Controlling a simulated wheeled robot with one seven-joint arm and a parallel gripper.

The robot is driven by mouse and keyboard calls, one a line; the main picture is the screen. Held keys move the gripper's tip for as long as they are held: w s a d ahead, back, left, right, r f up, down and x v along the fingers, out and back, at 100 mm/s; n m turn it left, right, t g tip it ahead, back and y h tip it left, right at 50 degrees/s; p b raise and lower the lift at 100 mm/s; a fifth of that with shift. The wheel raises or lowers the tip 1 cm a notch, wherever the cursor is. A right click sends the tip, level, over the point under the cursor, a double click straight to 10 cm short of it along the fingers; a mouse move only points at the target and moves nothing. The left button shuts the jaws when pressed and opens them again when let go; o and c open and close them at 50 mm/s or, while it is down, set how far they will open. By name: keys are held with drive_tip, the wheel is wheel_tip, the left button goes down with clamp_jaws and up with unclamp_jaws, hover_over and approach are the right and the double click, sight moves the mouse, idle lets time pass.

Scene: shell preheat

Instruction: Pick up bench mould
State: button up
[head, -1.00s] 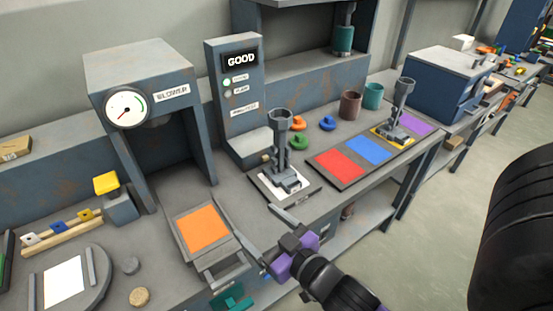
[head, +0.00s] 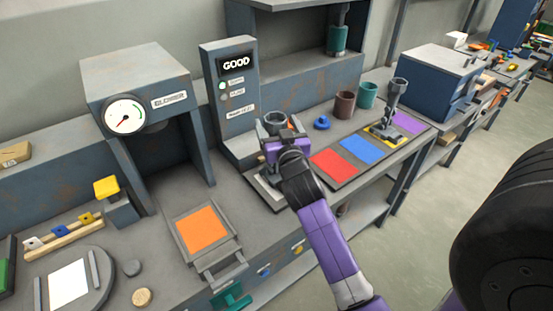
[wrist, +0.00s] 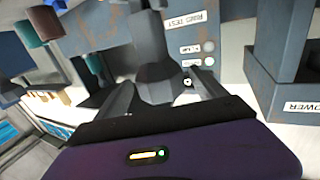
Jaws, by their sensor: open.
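The bench mould, a grey stand with a flared cup on top (head: 275,121), stands upright on a white pad on the bench; its stem and base are mostly hidden behind my gripper (head: 283,143). In the wrist view, which looks upside down, the mould's grey column (wrist: 148,38) shows between the two fingers of my open gripper (wrist: 163,92). The fingers lie on either side of it with visible gaps. A similar grey mould (head: 394,98) stands on the yellow square farther right.
The test post reading GOOD (head: 228,95) stands close behind the mould. The blower housing (head: 140,85) and orange tray (head: 203,229) are to the left. Red (head: 333,163) and blue squares lie to the right, with brown (head: 344,104) and teal cups behind.

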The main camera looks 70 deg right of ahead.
sight(273, 116)
drive_tip(key=shift+p+x, duration=0.55)
drive_tip(key=shift+x, duration=1.4)
drive_tip(key=shift+r, duration=0.15)
clamp_jaws()
